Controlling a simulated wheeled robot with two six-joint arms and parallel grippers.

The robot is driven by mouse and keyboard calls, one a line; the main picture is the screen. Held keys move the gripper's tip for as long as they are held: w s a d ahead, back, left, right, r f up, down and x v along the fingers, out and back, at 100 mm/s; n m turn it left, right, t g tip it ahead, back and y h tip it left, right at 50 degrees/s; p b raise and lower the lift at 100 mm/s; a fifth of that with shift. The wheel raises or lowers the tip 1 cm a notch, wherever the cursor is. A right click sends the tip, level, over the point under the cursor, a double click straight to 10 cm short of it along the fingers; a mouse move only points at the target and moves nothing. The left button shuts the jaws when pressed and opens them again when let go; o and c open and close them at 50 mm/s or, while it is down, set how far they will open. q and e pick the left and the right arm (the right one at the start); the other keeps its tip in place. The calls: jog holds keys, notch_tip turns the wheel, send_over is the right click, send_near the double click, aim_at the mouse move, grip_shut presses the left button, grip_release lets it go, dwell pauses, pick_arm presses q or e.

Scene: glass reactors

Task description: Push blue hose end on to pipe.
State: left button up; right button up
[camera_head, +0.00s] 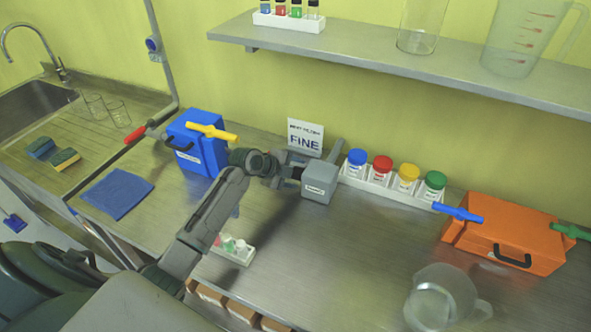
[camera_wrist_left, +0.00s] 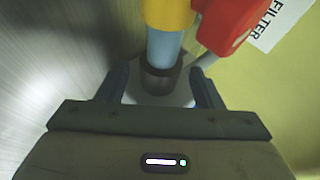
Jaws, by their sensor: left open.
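My left gripper (camera_head: 284,168) is open at the left side of a small grey box (camera_head: 320,182) in the middle of the bench. In the left wrist view, a light blue tube (camera_wrist_left: 163,50) with a dark collar (camera_wrist_left: 160,80) lies between the open fingers (camera_wrist_left: 165,92). A yellow part is at its top and a red part beside it. I cannot tell whether the fingers touch the tube, or whether it is the blue hose end. A blue T-shaped piece (camera_head: 457,212) lies at the orange case. My right gripper is out of view.
A blue case (camera_head: 197,142) with a yellow piece stands left of the gripper. A rack (camera_head: 374,187) of coloured-cap jars is right of the grey box. An orange case (camera_head: 515,236) and a glass jug (camera_head: 440,297) are farther right.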

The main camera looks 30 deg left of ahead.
pick_arm(q)
jog(key=shift+w+d+f, duration=0.1)
jog(key=shift+w+f, duration=0.1)
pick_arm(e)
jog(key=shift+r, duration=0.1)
